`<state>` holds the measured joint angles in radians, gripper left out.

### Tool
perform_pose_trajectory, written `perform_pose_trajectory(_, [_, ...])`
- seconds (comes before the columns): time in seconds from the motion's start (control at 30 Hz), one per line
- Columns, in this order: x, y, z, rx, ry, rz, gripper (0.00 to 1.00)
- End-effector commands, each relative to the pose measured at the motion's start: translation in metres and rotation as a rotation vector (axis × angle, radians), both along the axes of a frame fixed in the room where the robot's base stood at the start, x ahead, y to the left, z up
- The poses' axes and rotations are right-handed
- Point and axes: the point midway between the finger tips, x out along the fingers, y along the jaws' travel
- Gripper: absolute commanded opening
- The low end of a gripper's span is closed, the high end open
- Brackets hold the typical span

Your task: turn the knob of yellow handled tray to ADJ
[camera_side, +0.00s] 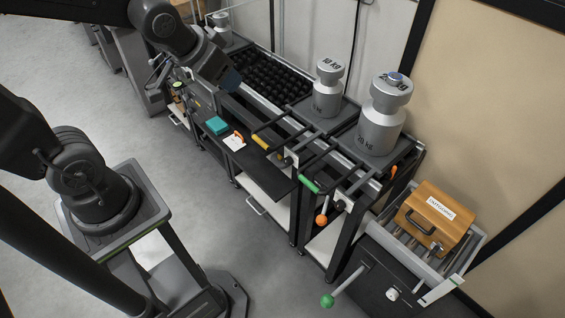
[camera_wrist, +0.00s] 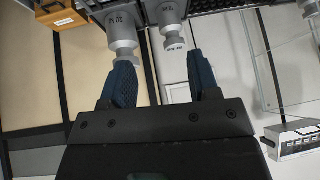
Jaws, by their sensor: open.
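The yellow handle (camera_side: 260,142) is on a black frame at the front of the weighing tables, in the middle of the side view. The tray surface (camera_side: 303,107) behind it bears a silver 10 KG weight (camera_side: 326,90). A small knob-like piece (camera_side: 281,158) shows just right of the yellow handle; its setting and any ADJ mark are too small to read. My gripper (camera_side: 230,82) is up and left of the yellow handle, above the tables. In the wrist view my gripper (camera_wrist: 162,78) is open, with two blue fingers apart and nothing between them.
A green handle (camera_side: 309,184) and a larger silver weight (camera_side: 382,115) stand to the right. An orange-ended lever (camera_side: 321,219) and a green-ended lever (camera_side: 328,300) stick out in front. An orange case (camera_side: 434,218) sits at lower right. A teal box (camera_side: 217,126) lies on a black shelf.

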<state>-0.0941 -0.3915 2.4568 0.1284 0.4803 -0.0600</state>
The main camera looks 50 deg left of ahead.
Motion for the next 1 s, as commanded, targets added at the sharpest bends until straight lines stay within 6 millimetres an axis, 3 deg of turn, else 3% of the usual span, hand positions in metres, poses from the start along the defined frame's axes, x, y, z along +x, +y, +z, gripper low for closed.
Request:
perform_pose_trajectory(0.03, [0.016,0.009,-0.015,0.01,-0.005,0.011,0.56])
perform_pose_trajectory(0.2, [0.061,0.033,-0.06,0.027,-0.073,0.01,0.56])
perform_pose_trajectory(0.5, [0.104,0.058,-0.157,-0.046,-0.192,-0.033,0.56])
perform_pose_trajectory(0.77, [0.1,0.059,-0.242,-0.224,-0.311,-0.052,0.56])
perform_pose_trajectory(1.0, [0.066,0.044,-0.304,-0.463,-0.441,-0.008,0.56])
